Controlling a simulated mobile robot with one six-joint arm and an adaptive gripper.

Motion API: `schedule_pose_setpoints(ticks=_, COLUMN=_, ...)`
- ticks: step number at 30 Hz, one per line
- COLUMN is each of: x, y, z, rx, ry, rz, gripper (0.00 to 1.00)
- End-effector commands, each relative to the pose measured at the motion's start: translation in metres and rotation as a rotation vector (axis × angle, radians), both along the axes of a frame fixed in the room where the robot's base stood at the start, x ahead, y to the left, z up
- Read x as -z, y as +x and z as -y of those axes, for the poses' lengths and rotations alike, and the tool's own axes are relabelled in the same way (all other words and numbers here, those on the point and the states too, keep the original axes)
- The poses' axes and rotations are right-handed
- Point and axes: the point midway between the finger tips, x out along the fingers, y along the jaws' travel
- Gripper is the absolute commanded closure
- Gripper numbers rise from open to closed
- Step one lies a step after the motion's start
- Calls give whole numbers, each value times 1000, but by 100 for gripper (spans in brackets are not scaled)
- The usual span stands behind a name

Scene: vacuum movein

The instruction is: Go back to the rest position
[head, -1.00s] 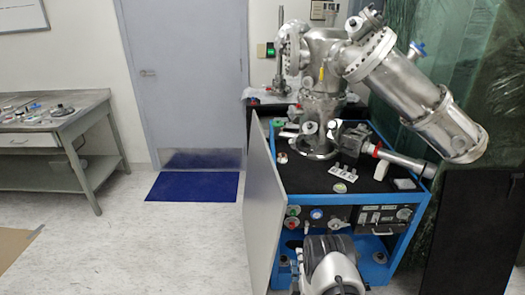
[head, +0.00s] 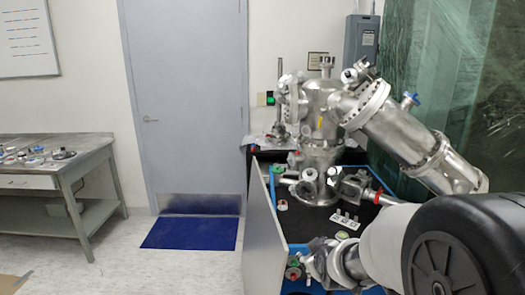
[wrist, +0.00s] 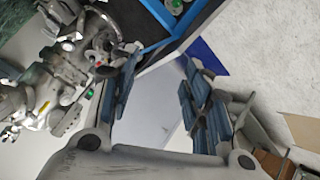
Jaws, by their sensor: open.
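My gripper (wrist: 158,75) is open in the wrist view, its two blue-grey padded fingers apart with nothing between them. In the head view my arm reaches in from the right, with a large black joint and grey links across the cart's front. The fingers cannot be made out clearly there.
The steel vacuum chamber (head: 320,125) stands on the blue cart (head: 300,248), its tube sloping right. The pale panel (head: 262,235) stands out at the cart's left. A workbench (head: 58,180) is at left; a blue mat (head: 190,233) lies before the door (head: 185,100). Floor between is clear.

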Motion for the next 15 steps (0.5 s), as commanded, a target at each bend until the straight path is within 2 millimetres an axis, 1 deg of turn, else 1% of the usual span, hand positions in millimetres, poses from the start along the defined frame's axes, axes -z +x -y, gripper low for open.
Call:
schedule_pose_setpoints(ticks=1, x=-20, y=-21, z=0, rx=26, ry=31, rz=-23, gripper=55)
schedule_pose_setpoints(ticks=2, x=-28, y=-34, z=0, rx=44, ry=52, rz=-45, gripper=55)
schedule_pose_setpoints(ticks=3, x=-37, y=-52, z=1, rx=68, ry=78, rz=-75, gripper=55)
schedule_pose_setpoints(ticks=5, x=-49, y=-80, z=1, rx=104, ry=115, rz=-119, gripper=55)
schedule_pose_setpoints(ticks=6, x=-56, y=-101, z=1, rx=130, ry=139, rz=-149, gripper=55)
schedule_pose_setpoints(ticks=8, x=-65, y=-132, z=1, rx=170, ry=173, rz=-192, gripper=55)
schedule_pose_setpoints(ticks=9, x=-70, y=-153, z=1, rx=198, ry=196, rz=-220, gripper=55)
schedule_pose_setpoints(ticks=11, x=-75, y=-186, z=2, rx=240, ry=227, rz=-264, gripper=55)
schedule_pose_setpoints(ticks=12, x=-78, y=-208, z=2, rx=270, ry=247, rz=-293, gripper=55)
schedule_pose_setpoints(ticks=14, x=-79, y=-239, z=2, rx=313, ry=274, rz=-334, gripper=55)
schedule_pose_setpoints(ticks=15, x=-80, y=-258, z=2, rx=340, ry=291, rz=-358, gripper=55)
